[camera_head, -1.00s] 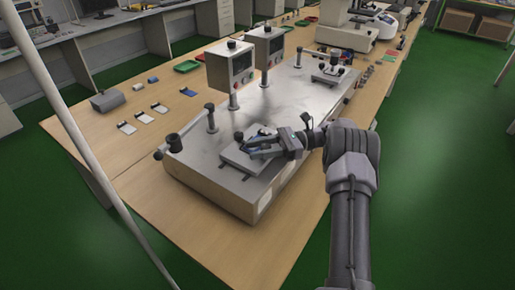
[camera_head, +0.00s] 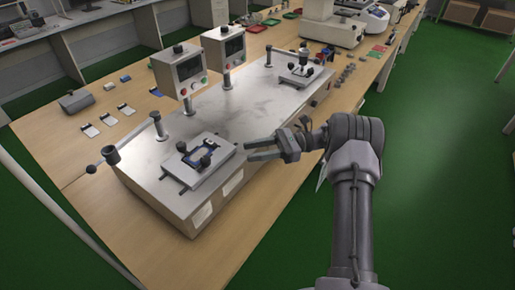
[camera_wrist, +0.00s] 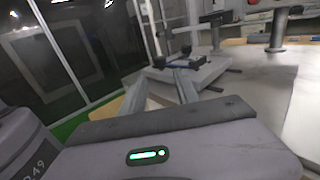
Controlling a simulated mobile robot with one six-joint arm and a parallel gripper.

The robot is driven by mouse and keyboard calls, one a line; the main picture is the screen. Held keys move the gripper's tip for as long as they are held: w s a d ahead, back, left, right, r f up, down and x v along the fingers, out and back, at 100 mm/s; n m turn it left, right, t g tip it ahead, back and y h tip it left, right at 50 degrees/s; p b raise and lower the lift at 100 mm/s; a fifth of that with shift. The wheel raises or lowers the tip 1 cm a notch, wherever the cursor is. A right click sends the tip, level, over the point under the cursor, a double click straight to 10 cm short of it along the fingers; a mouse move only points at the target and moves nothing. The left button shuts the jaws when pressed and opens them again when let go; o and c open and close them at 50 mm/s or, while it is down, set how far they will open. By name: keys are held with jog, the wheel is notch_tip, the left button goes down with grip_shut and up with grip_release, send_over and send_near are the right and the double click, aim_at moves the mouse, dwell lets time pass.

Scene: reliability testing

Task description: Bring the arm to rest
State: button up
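My gripper (camera_head: 249,150) is at the right edge of the metal test machine (camera_head: 240,113), with its fingers pointing left. The fingers look parted and nothing shows between them. In the wrist view the two fingers (camera_wrist: 162,92) also stand apart and empty. The fixture plate (camera_head: 207,178) lies to the left of the fingertips, clear of them. A dark blue device with black knobs (camera_head: 194,155) sits on that plate. My arm comes up from the bottom right, over the green floor.
Two control boxes with screens (camera_head: 180,72) (camera_head: 224,47) stand on posts behind the fixture. A lever with a black ball (camera_head: 112,154) sticks out at the machine's left. Small cards (camera_head: 90,130) lie on the wooden bench (camera_head: 60,155). The green floor (camera_head: 430,170) at right is free.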

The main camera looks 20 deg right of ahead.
jog(key=shift+a, duration=0.15)
jog(key=s+a+r+n+g+h, duration=0.3)
jog(key=s+a+r+n+h, duration=0.4)
jog(key=s+a+r, duration=0.3)
jog(key=s+r+n+t+h, duration=0.2)
jog(key=s+n+t+h, duration=0.1)
jog(key=s, duration=0.6)
jog(key=s+r+n+t+h, duration=0.2)
jog(key=s+n+t+h, duration=0.2)
jog(key=s, duration=0.6)
jog(key=shift+d+n+h, duration=0.25)
jog(key=shift+n+h, duration=0.15)
jog(key=shift+h, duration=0.6)
